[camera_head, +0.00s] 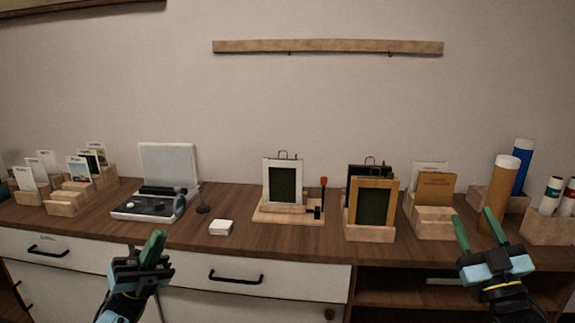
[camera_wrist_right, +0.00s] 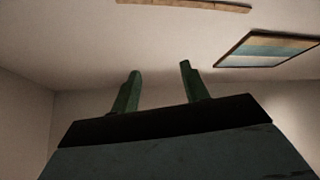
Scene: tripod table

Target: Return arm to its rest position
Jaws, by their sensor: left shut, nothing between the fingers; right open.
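My left gripper (camera_head: 153,247) is in front of the wooden table (camera_head: 250,240), below its top edge, with its green fingers together and nothing between them. My right gripper (camera_head: 478,232) is at the right, in front of the table, its two green fingers apart and empty. In the right wrist view the same gripper (camera_wrist_right: 158,90) shows its fingers spread, with only wall behind them. Neither gripper appears to hold any object.
Drawers (camera_head: 255,292) are below. A framed picture (camera_wrist_right: 270,48) hangs on the wall.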

